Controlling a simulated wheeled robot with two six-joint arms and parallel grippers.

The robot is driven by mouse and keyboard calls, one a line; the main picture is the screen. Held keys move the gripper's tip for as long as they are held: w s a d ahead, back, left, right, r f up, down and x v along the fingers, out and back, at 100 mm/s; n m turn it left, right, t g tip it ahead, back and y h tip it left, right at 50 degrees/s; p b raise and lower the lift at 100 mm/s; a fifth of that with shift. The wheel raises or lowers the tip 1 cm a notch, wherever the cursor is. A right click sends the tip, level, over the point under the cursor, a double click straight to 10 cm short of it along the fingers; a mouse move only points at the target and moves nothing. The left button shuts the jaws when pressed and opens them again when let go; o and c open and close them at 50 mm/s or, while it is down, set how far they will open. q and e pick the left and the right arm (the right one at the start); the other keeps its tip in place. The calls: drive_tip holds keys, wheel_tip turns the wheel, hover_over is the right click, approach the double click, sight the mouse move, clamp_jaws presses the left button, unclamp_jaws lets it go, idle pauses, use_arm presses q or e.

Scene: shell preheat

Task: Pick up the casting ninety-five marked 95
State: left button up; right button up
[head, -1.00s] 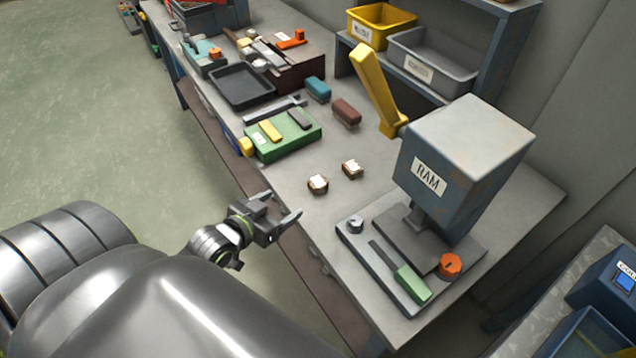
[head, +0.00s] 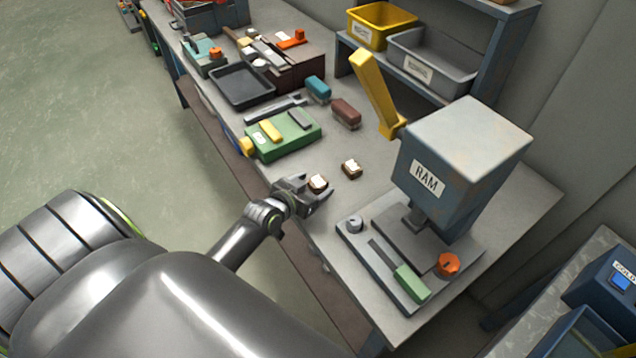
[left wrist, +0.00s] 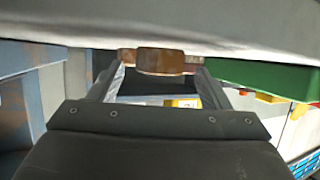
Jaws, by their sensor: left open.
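Two small brown castings with white labelled tops sit on the grey bench. The nearer casting (head: 318,182) is at my left gripper, and the other casting (head: 351,168) is a little behind and to the right. The labels are too small to read, so I cannot tell which is marked 95. My left gripper (head: 315,192) is open, its fingers reaching around or just beside the nearer casting. In the left wrist view a copper-brown casting (left wrist: 160,62) shows between the fingertips; I cannot tell whether they touch it. My right gripper is not in view.
The press marked RAM (head: 463,165) stands to the right, with its base plate, orange knob and green handle. A green box (head: 283,140) lies to the left of the castings. A maroon block (head: 346,111) and teal block (head: 318,88) are behind. Bench around the castings is clear.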

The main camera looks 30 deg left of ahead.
use_arm(q)
drive_tip(key=shift+x, duration=1.5)
drive_tip(key=shift+s, duration=0.1)
drive_tip(key=c, duration=1.1)
